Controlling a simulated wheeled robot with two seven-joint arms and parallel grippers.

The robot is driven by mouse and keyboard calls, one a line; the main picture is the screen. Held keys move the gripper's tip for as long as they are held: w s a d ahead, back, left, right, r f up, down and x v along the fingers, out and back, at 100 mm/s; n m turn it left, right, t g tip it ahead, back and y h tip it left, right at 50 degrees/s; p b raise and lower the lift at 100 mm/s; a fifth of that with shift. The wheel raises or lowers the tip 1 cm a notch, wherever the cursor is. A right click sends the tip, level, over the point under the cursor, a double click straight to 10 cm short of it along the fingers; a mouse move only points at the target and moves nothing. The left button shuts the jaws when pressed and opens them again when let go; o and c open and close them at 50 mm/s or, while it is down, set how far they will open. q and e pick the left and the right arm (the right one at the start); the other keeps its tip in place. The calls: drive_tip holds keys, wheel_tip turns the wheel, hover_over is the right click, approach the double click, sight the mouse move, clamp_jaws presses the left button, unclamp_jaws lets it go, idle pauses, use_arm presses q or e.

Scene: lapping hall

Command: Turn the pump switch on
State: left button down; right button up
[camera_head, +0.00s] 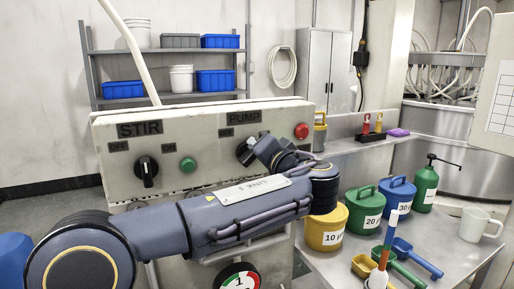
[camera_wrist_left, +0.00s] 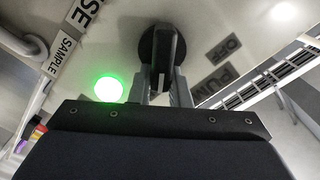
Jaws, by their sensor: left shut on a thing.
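The pump switch is a black rotary knob with a raised grip bar, on the sloped cream panel (camera_head: 215,165) under the PUMP label (camera_head: 243,115). The knob (camera_wrist_left: 161,50) shows upright between the fingers in the left wrist view. My left gripper (camera_head: 250,148) is shut on its grip bar, with one finger on each side. In the head view the gripper and arm cover most of the knob. A green lamp (camera_wrist_left: 110,89) glows brightly beside it in the left wrist view. An OFF label (camera_wrist_left: 224,48) lies on the other side. My right gripper is out of view.
The STIR knob (camera_head: 146,171) and an unlit-looking green button (camera_head: 188,164) are on the panel's left. A red button (camera_head: 301,130) is at its right. A steel table (camera_head: 455,255) at right holds lidded containers, scoops and a white mug (camera_head: 480,226).

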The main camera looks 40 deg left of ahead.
use_arm(q)
drive_tip(key=shift+w+d+f+m, duration=0.1)
drive_tip(key=shift+w+f+m, duration=0.1)
drive_tip(key=shift+m, duration=0.8)
drive_tip(key=c, duration=1.4)
unclamp_jaws()
drive_tip(key=shift+o, duration=0.2)
drive_tip(key=shift+s, duration=0.1)
drive_tip(key=b+v, duration=0.1)
drive_tip(key=v, duration=0.6)
drive_tip(key=shift+s+d, duration=0.2)
drive_tip(key=shift+d, duration=0.15)
